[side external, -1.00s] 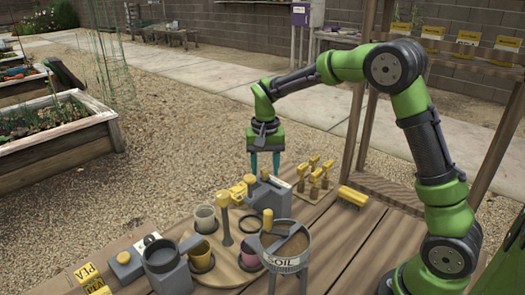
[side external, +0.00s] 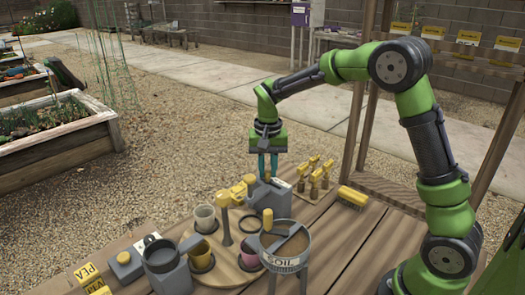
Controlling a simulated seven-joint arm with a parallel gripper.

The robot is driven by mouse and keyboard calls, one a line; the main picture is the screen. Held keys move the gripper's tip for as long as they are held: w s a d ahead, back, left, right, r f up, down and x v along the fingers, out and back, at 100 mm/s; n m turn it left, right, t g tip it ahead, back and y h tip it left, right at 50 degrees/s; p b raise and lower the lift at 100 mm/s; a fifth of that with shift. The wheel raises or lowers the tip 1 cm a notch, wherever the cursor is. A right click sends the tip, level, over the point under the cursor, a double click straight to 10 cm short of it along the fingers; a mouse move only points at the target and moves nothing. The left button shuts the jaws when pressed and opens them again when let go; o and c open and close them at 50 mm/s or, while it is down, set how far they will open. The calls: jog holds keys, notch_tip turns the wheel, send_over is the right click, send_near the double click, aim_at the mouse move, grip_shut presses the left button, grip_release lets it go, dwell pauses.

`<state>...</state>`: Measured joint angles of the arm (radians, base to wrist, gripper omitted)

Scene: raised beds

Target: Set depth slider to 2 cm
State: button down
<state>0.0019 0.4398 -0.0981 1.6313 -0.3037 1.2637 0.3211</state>
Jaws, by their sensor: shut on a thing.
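My gripper (side external: 268,176) points straight down over a grey device (side external: 270,197) on the wooden table. Its teal fingers are close together at the top of this device, beside a white label strip (side external: 282,183). They appear shut on the small depth slider there, which the fingers mostly hide. The scale marks are too small to read, so I cannot tell the slider's setting. Yellow parts (side external: 240,190) and a dark upright post (side external: 227,227) stand just left of the device.
A round wooden turntable (side external: 225,272) carries several small pots. A soil hopper (side external: 287,262) stands in front, and a grey pouring vessel (side external: 163,262) at front left. Yellow-topped tools (side external: 314,175) stand close right of my gripper, with a yellow-backed brush (side external: 352,196) beyond.

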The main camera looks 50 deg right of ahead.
jog(key=shift+s, duration=0.55)
jog(key=c, duration=1)
grip_release()
jog(key=shift+o, duration=0.2)
jog(key=shift+r, duration=0.1)
notch_tip(320, 180, up, 17)
